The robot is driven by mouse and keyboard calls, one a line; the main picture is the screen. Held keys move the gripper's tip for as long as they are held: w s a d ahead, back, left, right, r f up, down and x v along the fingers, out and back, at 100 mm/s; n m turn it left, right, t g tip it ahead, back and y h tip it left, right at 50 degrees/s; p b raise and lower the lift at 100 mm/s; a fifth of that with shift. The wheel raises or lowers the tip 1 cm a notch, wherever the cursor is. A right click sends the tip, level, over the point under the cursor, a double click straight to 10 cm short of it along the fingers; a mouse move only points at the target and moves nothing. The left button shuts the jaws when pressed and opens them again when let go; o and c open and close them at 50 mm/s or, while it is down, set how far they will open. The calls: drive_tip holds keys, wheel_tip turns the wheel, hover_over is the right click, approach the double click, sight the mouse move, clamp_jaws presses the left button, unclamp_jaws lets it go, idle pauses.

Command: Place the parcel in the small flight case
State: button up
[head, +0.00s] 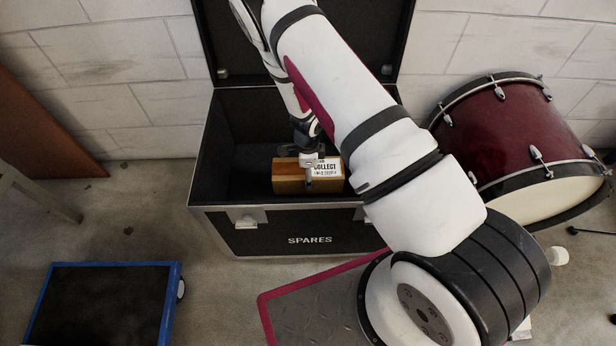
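The parcel (288,184) is a small brown box with a white label reading "COLLECT". In the head view it is within the opening of the black flight case (265,228), which is marked "SPARES" and has metal edges. My gripper (309,171) reaches down over the parcel from above. One finger lies against the parcel's near face; the other is hidden behind it. The gripper looks shut on the parcel. I cannot tell whether the parcel touches the case floor. The case lid (228,30) stands open at the back.
A dark red drum (505,130) lies on its side right of the case. A blue-edged dark platform (100,305) with a wheel is at the lower left. A red-edged metal plate (300,315) is in front of the case. Bare floor shows left of the case.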

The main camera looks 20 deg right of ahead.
drive_tip(key=shift+f, duration=0.75)
drive_tip(key=shift+f+b, duration=0.15)
drive_tip(key=shift+b, duration=0.15)
drive_tip(key=o, duration=2)
drive_tip(key=shift+c, duration=0.2)
wheel_tip(320, 180, up, 12)
drive_tip(key=p, duration=0.5)
drive_tip(key=shift+r, duration=0.2)
